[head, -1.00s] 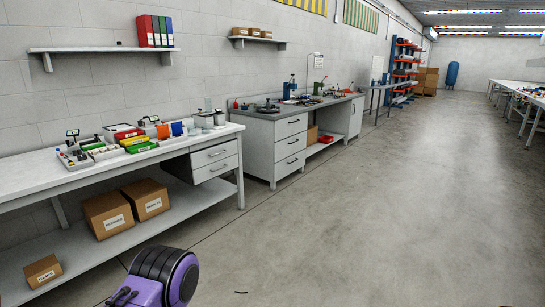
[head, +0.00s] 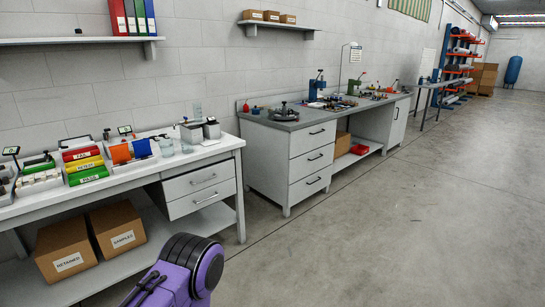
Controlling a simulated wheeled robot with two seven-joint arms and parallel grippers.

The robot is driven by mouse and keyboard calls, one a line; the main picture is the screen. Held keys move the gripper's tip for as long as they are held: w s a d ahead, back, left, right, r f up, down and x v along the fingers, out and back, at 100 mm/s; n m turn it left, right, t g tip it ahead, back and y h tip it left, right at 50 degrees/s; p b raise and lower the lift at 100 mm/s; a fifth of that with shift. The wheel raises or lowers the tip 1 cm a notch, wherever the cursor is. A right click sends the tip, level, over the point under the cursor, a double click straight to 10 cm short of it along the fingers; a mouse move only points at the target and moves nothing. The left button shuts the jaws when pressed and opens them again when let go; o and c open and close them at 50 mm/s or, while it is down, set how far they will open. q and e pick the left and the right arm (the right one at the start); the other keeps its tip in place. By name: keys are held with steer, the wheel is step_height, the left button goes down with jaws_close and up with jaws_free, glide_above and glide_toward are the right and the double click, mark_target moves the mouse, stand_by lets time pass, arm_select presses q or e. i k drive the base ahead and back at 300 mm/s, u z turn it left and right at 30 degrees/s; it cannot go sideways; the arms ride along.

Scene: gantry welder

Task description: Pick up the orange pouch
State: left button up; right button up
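The orange pouch (head: 120,153) stands on the white workbench (head: 215,153) at the left in the head view. It is small from here, and a blue pouch-like item (head: 142,147) is right beside it on its right. Red, yellow and green labelled bins (head: 86,165) are just to its left. Neither of my grippers is in view. Only a purple and black part of my own arm shows at the bottom, well apart from the pouch.
Two cardboard boxes (head: 67,250) sit on the lower shelf, below the bench top. A grey-topped bench with drawers (head: 302,160) stands further right. The concrete floor (head: 400,220) is clear.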

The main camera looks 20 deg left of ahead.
mark_target(120, 153)
steer(key=u, duration=0.25)
steer(key=i, duration=1.25)
steer(key=u, duration=1.05)
steer(key=i, duration=0.8)
steer(key=u, duration=0.8)
